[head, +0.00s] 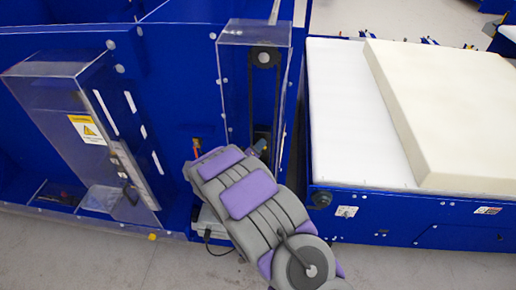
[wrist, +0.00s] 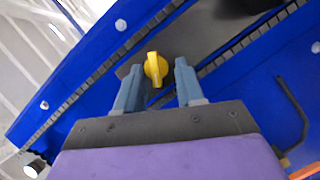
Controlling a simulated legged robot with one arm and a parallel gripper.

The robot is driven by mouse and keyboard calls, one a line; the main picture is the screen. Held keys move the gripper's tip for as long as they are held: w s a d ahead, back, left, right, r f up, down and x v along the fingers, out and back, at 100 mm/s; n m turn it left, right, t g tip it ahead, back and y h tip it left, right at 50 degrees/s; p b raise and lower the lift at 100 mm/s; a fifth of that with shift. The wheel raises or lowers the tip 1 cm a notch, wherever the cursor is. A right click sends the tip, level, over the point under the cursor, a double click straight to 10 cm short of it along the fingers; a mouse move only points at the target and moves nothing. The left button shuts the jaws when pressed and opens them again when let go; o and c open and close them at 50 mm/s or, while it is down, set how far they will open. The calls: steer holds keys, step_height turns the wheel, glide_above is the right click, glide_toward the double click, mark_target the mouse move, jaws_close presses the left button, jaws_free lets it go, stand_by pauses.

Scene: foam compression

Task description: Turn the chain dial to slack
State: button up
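The yellow chain dial (wrist: 155,69) is in the wrist view, in front of a dark grey plate. Its raised grip points roughly up and down in that picture. My gripper (wrist: 158,67) is open, with one blue-grey finger on each side of the dial. Gaps show between the dial and both fingers, and I cannot tell how far the tips reach along it. In the head view my gripper (head: 260,147) is small at the foot of the clear guard, and the dial is hidden there. The dark chain loop (head: 264,95) runs up inside that guard.
The clear chain guard (head: 232,90) stands close around my gripper's end. Another clear box (head: 75,95) with a warning label is at left. A foam block (head: 445,110) lies on a white bed (head: 345,120) at right. Grey floor (head: 100,260) is free in front.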

steer(key=shift+d, duration=0.15)
stand_by(0.3)
steer(key=b+v, duration=0.3)
steer(key=v, duration=1.4)
steer(key=shift+s, duration=0.2)
steer(key=shift+f, duration=0.1)
